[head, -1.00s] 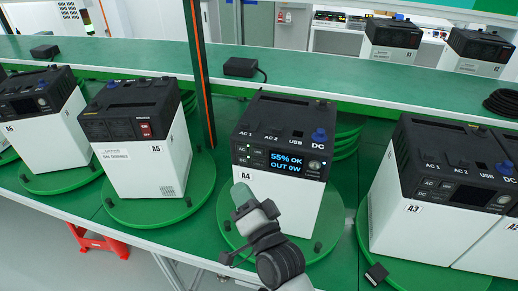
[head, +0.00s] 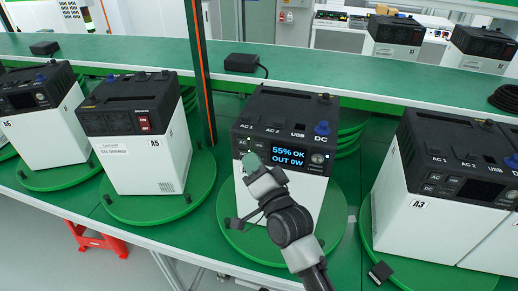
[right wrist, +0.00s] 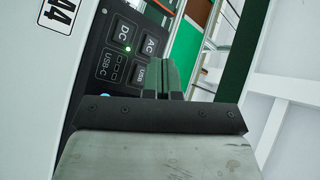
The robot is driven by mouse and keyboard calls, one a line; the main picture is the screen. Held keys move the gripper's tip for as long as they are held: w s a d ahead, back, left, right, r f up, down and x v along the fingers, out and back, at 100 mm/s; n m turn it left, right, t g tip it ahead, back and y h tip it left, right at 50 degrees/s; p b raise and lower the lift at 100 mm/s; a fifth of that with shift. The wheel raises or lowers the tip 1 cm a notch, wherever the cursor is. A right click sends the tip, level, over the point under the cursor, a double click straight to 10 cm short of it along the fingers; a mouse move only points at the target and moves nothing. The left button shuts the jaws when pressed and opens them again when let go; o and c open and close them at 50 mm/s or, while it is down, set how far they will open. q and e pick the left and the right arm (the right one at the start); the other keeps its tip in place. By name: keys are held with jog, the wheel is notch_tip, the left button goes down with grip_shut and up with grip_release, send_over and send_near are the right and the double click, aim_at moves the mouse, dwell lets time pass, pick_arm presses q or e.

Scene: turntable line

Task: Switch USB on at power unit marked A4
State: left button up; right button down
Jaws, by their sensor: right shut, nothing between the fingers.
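The power unit A4 (head: 283,180) stands on a green round turntable in the middle of the head view. Its lit display (head: 289,155) reads "55% OK" and "OUT 0W". My right gripper (head: 249,160) is shut and empty, its tips at the button panel left of the display, hiding the A4 label there. The right wrist view shows the label (right wrist: 61,14), the DC button (right wrist: 125,33), the AC button (right wrist: 150,44) and the USB button (right wrist: 139,75). The fingertips (right wrist: 178,76) are right beside the USB button; contact cannot be told. A small green light (right wrist: 127,49) glows near DC.
Unit A5 (head: 145,155) stands to the left and unit A3 (head: 410,215) to the right, on their own turntables. A dark post (head: 201,75) rises between A5 and A4.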

jog(key=shift+w+d, duration=0.25)
jog(key=shift+w, duration=0.45)
jog(key=shift+w, duration=0.1)
dwell(1.5)
jog(key=shift+w+d, duration=0.1)
jog(key=shift+w, duration=0.2)
jog(key=shift+w+d+r, duration=0.1)
jog(key=shift+w, duration=0.2)
dwell(0.6)
dwell(0.3)
jog(key=shift+s+a+p, duration=0.25)
jog(key=shift+s+p, duration=0.05)
jog(key=shift+s, duration=0.45)
